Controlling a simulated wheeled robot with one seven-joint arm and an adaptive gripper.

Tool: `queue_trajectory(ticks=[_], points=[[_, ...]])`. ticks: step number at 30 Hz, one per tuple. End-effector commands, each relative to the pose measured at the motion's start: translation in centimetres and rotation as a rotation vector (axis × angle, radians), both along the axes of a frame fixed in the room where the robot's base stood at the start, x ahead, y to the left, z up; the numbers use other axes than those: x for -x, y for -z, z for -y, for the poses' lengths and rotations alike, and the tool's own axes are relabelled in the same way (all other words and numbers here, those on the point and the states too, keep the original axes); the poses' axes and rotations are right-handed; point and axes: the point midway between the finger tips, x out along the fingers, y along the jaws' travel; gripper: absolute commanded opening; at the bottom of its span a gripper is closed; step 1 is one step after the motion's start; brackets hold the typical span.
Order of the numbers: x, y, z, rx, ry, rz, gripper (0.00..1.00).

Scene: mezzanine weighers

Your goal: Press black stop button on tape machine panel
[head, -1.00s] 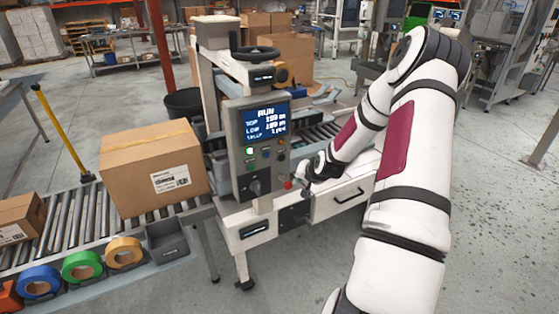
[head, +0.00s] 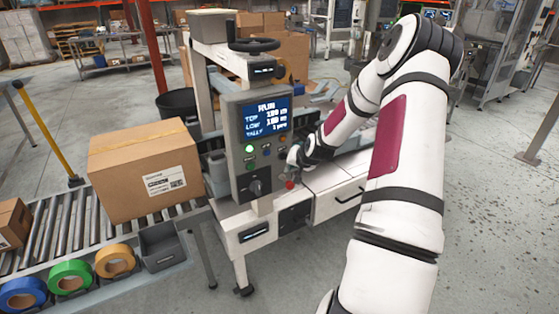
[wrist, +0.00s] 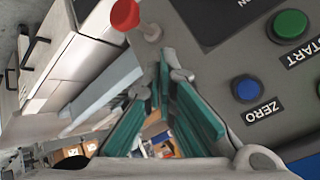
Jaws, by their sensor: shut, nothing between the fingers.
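The tape machine panel (head: 238,160) is a grey upright box with a lit screen (head: 265,118) reading RUN, small buttons below it and a dark knob (head: 257,187). My gripper (head: 293,157) is shut and empty at the panel's right edge. In the wrist view its teal fingers (wrist: 162,78) point along the panel face, beside the red button (wrist: 125,14) and the blue ZERO button (wrist: 247,88). The green START button (wrist: 289,24) is further right. I cannot make out the black stop button in either view; my gripper may cover it.
A cardboard box (head: 145,172) sits on the roller conveyor (head: 78,222) left of the panel. Tape rolls and a grey bin (head: 165,247) lie along the conveyor's front. A handwheel (head: 254,45) is above the panel. Open floor lies in front.

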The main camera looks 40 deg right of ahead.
Motion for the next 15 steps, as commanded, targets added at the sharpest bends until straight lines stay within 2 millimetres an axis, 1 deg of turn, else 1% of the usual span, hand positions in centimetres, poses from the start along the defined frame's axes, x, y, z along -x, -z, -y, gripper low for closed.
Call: queue_trajectory(ticks=[1,6,15], points=[[-0.5,0.1,0.1,0.0,0.0,0.0,0.0],[-1.4,0.0,0.4,0.0,0.002,0.0,0.0],[-1.6,-0.1,0.4,0.0,0.001,-0.001,0.0]])
